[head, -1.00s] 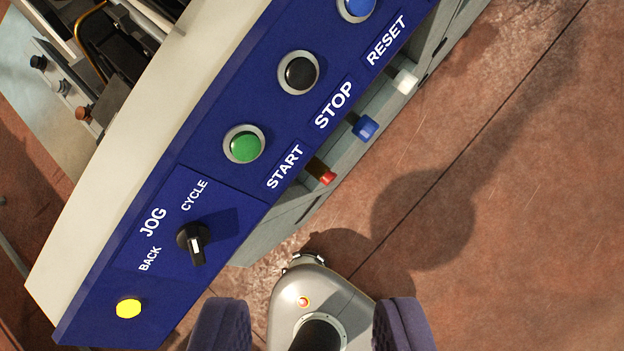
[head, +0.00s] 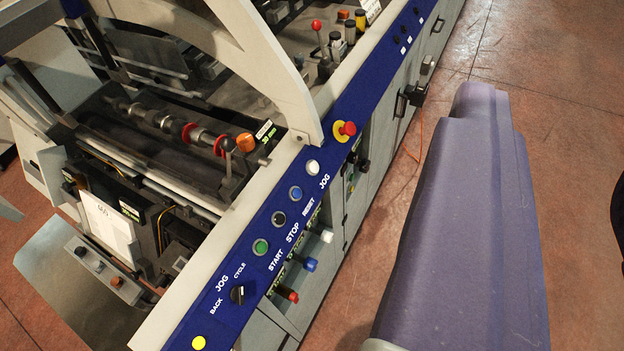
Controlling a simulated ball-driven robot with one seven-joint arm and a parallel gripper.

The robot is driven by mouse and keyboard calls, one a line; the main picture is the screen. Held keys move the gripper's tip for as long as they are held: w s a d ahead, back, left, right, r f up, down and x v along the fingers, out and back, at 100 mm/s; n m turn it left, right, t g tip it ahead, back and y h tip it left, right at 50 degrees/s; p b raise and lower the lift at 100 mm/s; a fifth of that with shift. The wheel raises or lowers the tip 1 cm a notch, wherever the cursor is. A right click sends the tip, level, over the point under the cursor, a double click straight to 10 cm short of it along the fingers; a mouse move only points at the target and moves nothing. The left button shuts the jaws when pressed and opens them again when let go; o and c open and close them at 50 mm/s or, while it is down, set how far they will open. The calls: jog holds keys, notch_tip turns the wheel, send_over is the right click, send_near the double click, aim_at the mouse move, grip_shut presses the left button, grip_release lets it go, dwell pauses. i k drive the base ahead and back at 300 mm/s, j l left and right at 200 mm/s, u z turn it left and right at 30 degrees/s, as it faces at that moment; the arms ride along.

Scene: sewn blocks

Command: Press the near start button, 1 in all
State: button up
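The green start button (head: 261,247) sits in a pale ring on the blue control panel (head: 229,305), with the word START beside it. It stands in a row with a black stop button (head: 279,219), a blue reset button (head: 295,193) and a white jog button (head: 312,167). I see nothing touching the start button and cannot tell whether it is pressed in. My gripper is not in view. A large purple part, seemingly of my own body, fills the right side.
A black selector knob (head: 237,294) and a yellow button (head: 198,342) sit lower on the panel. A red emergency knob (head: 347,129) stands out farther up. Red, blue and white levers jut out below the panel. Bare reddish floor (head: 350,265) lies right of the machine.

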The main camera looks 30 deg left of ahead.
aim_at(260, 247)
jog(key=u, duration=0.95)
jog(key=j+z, duration=0.1)
